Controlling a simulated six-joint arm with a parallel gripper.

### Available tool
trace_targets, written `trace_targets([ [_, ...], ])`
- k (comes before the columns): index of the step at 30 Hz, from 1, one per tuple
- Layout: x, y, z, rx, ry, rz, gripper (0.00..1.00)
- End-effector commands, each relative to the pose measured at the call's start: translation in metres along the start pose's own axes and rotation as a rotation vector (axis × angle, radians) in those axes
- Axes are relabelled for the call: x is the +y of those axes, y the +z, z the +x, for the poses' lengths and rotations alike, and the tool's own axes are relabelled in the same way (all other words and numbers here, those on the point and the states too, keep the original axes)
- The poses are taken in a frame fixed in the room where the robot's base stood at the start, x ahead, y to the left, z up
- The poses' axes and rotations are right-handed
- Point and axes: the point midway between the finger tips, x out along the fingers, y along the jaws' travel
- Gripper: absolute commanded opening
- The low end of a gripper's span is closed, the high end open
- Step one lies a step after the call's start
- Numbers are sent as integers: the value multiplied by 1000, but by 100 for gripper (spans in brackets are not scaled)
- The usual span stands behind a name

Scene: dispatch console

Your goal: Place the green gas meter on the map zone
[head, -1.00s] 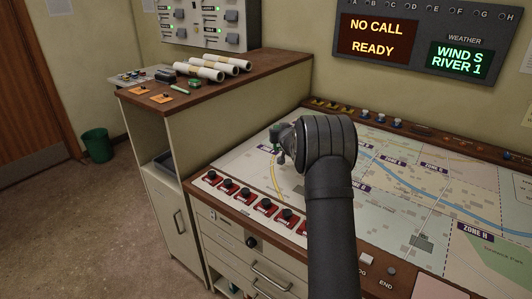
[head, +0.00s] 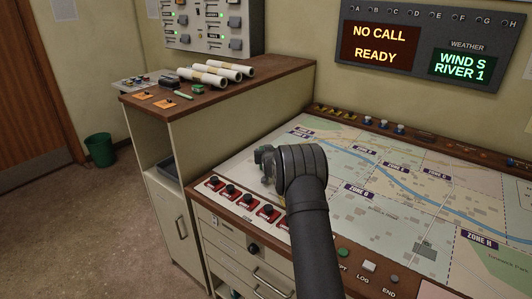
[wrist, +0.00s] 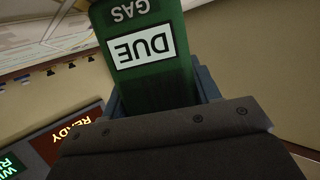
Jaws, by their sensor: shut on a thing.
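The green gas meter (wrist: 150,85) fills the top middle of the wrist view. Its "GAS" lettering and white "DUE" label appear upside down. My gripper (wrist: 160,88) is shut on it, with blue-grey fingers at its sides. In the head view my gripper (head: 266,163) is above the left front part of the map (head: 345,215), near the row of red-based buttons. My own wrist hides most of the gripper there, and I cannot make out the meter. The map shows several labelled zones, among them Zone H (head: 479,240).
Red-based black-knobbed buttons (head: 248,200) line the map's front left edge. A raised cabinet (head: 225,105) with paper rolls (head: 215,75) stands to the left. The display board (head: 420,45) hangs behind. The map's middle and right are clear.

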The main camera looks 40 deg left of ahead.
Motion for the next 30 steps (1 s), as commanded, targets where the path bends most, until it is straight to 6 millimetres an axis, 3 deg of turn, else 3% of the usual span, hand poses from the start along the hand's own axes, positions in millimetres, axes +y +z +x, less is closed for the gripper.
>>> trace_targets([
  [11,0,3,1,3,0,1,23],
  [12,0,3,1,2,0,1,64],
  [15,0,3,1,2,0,1,78],
  [25,0,-2,0,3,0,0,78],
  [30,0,-2,-15,3,0,1,78],
])
